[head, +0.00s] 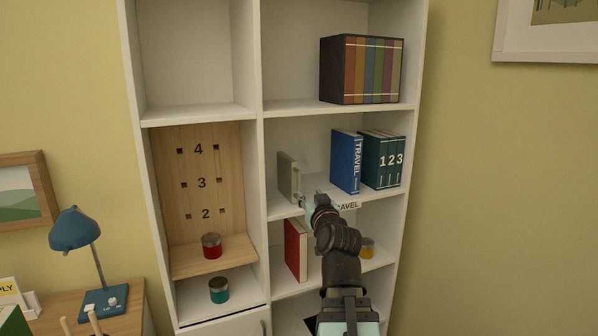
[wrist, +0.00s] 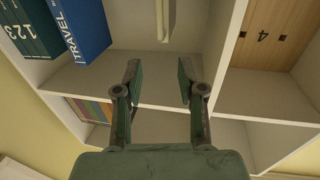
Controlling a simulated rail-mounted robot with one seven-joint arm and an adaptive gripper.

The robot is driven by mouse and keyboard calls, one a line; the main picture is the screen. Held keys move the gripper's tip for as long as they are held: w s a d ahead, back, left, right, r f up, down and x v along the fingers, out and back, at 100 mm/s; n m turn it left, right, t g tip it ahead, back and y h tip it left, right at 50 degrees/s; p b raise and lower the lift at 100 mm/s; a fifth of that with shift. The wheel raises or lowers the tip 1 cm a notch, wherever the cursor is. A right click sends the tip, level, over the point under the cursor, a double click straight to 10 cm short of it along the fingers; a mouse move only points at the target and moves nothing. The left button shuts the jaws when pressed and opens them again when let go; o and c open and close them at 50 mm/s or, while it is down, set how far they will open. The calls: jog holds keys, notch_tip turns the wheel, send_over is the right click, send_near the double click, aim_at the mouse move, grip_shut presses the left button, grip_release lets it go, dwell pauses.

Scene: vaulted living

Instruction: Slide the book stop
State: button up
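The book stop (head: 288,177) is a grey-beige upright plate with a slim handle, standing at the left of the middle right shelf. In the wrist view its pale edge and handle (wrist: 164,20) show at the top, beyond my fingers. My gripper (head: 305,199) is at the front of that shelf, just below and right of the stop. In the wrist view my gripper (wrist: 159,78) is open, with nothing between its fingers. A blue TRAVEL book (head: 346,161) stands right of the stop, leaning slightly, with a bare gap between. Dark green numbered volumes (head: 383,160) stand right of it.
A TRAVEL label (head: 347,206) is on the shelf's front edge, partly hidden by my arm. A red book (head: 295,250) and a yellow-topped jar (head: 367,247) stand on the shelf below. The upright divider (head: 263,160) is close left of the stop.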

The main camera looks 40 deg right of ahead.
aim_at(300, 179)
jog(key=p+x, duration=0.3)
jog(key=x, duration=1.2)
jog(key=shift+d, duration=0.15)
grip_shut()
